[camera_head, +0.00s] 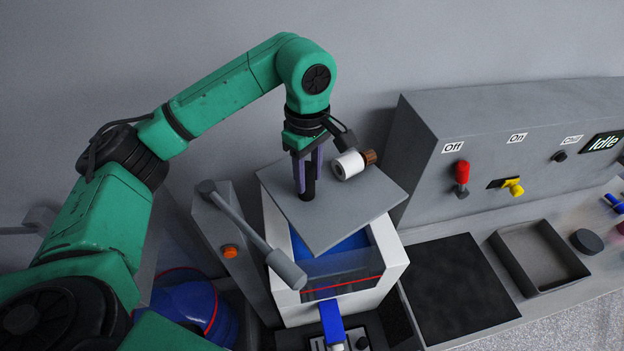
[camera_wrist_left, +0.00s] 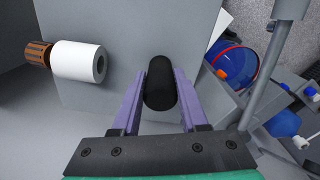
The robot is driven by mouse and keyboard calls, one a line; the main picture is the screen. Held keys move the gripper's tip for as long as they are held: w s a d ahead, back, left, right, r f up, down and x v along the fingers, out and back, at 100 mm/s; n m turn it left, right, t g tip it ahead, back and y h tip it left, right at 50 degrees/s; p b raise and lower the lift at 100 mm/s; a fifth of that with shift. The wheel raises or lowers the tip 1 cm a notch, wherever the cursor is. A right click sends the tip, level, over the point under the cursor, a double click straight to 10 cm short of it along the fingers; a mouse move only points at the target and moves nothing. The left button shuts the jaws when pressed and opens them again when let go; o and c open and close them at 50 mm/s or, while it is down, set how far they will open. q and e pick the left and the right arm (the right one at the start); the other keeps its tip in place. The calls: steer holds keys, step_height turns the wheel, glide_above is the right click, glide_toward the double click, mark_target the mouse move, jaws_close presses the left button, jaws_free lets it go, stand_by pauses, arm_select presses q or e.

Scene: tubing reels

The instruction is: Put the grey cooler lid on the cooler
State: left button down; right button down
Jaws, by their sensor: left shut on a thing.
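The grey cooler lid (camera_head: 345,208) is a flat square plate with a black upright knob (camera_head: 309,188). My left gripper (camera_head: 308,180) is shut on this knob from above. In the left wrist view the dark knob (camera_wrist_left: 159,84) sits between the purple fingers, with the lid (camera_wrist_left: 120,25) behind it. The lid is over the white cooler (camera_head: 394,252), tilted and turned relative to its opening. Blue interior shows below the lid's front edge. I cannot tell whether the lid touches the cooler's rim. My right gripper is not in view.
A grey lever (camera_head: 250,233) on a post stands left of the cooler, close to the lid. A control panel (camera_head: 500,150) with red and yellow switches is at the right. A black mat (camera_head: 455,285) and an open tray (camera_head: 541,258) lie before it. A blue round object (camera_head: 190,308) is lower left.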

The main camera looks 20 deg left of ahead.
mark_target(306, 200)
arm_select(q)
steer(key=f, duration=0.1)
steer(key=s+f, duration=0.1)
steer(key=f, duration=0.1)
steer(key=shift+f, duration=0.2)
step_height(306, 200, down, 6)
steer(key=b, duration=0.3)
steer(key=shift+w+b, duration=0.1)
steer(key=shift+b, duration=0.25)
steer(key=shift+f, duration=0.25)
steer(key=shift+f+b, duration=0.6)
steer(key=shift+b, duration=0.05)
steer(key=shift+c, duration=1.8)
jaws_free()
steer(key=shift+r, duration=0.1)
